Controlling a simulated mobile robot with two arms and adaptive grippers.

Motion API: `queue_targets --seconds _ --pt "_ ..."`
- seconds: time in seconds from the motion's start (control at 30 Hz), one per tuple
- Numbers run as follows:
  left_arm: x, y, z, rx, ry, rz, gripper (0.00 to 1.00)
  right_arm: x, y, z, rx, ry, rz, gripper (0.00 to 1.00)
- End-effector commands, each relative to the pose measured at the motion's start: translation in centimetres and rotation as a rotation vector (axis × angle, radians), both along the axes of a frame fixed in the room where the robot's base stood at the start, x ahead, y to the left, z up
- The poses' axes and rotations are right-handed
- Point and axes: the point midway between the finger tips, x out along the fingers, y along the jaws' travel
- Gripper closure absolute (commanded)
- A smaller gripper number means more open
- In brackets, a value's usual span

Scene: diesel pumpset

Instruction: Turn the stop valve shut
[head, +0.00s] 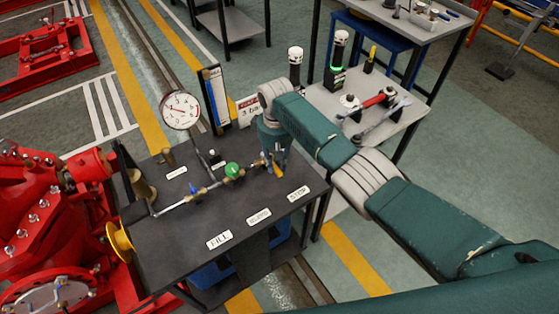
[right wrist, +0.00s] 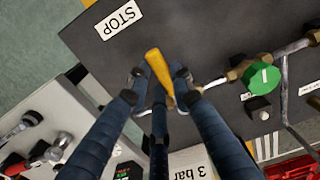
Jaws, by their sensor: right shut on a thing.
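The stop valve's yellow lever (right wrist: 158,66) shows in the right wrist view, near the white STOP label (right wrist: 118,20) on the dark bench top. It also shows as a small yellow piece (head: 280,172) in the head view, at the right end of the pipe run. My right gripper (right wrist: 160,76) is shut on the lever, with blue fingers on both sides of it. In the head view my right gripper (head: 274,165) points down at the bench and hides most of the valve body. My left gripper is not in view.
A green knob (head: 232,170) and a blue handle (head: 194,188) sit along the same pipe. A round gauge (head: 181,109) and an upright panel (head: 214,98) stand behind. A grey side table (head: 346,138) with tools is close to my right arm. Red pump machinery (head: 40,210) is left.

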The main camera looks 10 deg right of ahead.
Motion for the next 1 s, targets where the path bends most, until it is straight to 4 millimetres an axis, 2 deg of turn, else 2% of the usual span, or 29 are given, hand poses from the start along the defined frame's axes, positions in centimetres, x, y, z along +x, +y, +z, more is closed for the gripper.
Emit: queue_targets --seconds 0.47,0.5,0.6,0.87,1.0 --pt "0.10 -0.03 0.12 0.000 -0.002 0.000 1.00 0.22 0.21 0.24 0.003 -0.006 -0.018 1.00" --pt "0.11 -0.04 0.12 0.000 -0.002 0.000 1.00 0.23 0.22 0.24 0.003 -0.006 -0.018 0.76" --pt "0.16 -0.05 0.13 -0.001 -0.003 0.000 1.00 0.20 0.21 0.21 0.003 -0.006 -0.017 0.58" --pt "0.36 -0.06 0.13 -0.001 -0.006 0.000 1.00 0.09 0.15 0.12 0.001 -0.003 -0.015 0.58" --pt "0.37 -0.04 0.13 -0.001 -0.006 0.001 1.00 0.15 0.17 0.88 0.002 -0.004 -0.014 0.58"
